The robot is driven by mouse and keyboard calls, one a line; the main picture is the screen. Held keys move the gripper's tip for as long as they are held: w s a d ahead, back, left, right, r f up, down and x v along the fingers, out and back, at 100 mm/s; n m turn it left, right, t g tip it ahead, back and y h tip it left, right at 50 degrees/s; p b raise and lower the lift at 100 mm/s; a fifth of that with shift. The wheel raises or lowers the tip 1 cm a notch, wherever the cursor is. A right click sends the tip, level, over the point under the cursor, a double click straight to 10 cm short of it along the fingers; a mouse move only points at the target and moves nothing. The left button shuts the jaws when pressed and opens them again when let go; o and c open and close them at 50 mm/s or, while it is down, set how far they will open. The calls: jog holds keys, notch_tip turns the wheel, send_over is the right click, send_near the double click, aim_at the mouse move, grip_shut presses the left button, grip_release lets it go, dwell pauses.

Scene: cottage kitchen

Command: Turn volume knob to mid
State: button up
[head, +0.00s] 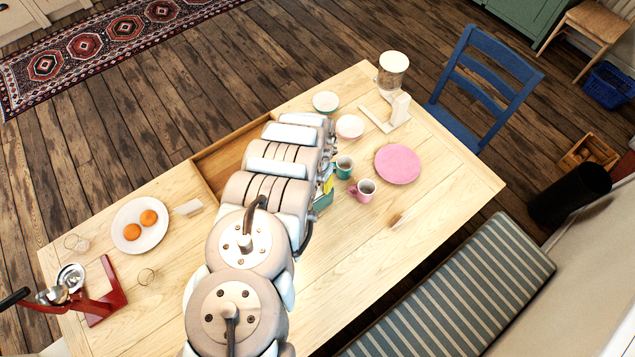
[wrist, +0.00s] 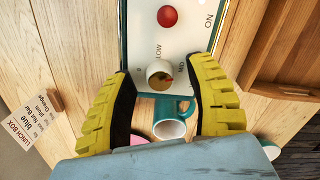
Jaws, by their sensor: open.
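In the wrist view, a pale panel (wrist: 195,30) with a teal edge carries a red round button (wrist: 167,16) and a small cream knob (wrist: 159,73). I cannot tell how far the fingertips are from the panel. In the head view my arm largely hides the panel.
A teal mug (head: 343,167) and a pink mug (head: 362,191) stand close to my gripper. A pink plate (head: 398,164), bowls (head: 349,126) and a dispenser (head: 392,71) are farther right. An open wooden drawer or tray (head: 214,166) lies beyond my arm.

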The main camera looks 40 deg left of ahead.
notch_tip(320, 180, up, 9)
jog(key=shift+r, duration=1.3)
jog(key=shift+r, duration=0.1)
dwell(0.5)
jog(key=shift+w, duration=0.1)
